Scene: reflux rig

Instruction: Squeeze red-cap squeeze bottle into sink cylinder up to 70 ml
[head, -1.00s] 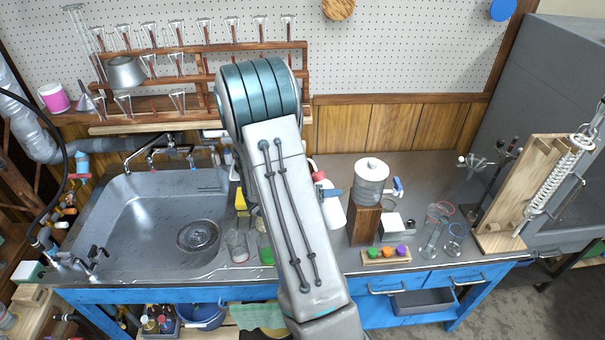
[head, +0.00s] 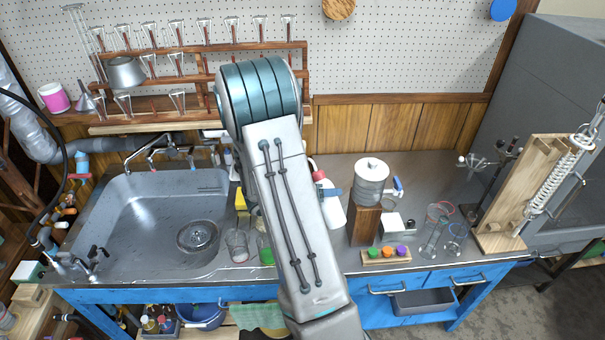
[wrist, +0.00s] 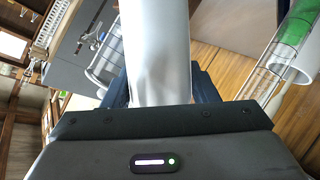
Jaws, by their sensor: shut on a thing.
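The white squeeze bottle (head: 331,212) with its red cap (head: 312,164) shows just right of my arm in the head view, partly hidden by it. My gripper (wrist: 160,88) is shut on the bottle. The white body (wrist: 156,40) rises between the blue fingers in the wrist view; its cap and tip are out of that view. A clear glass vessel (head: 237,246) stands at the sink's right edge, with a little reddish colour near its base. I cannot tell for sure whether it is the sink cylinder. A clear tube with green content (wrist: 297,25) shows in the wrist view.
The steel sink (head: 150,225) is at the left. A wooden block (head: 365,224) with a white-lidded jar (head: 371,182) stands right of the bottle, near a rack of coloured caps (head: 387,256). Glassware (head: 433,240) and a wooden spring stand (head: 520,200) are farther right.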

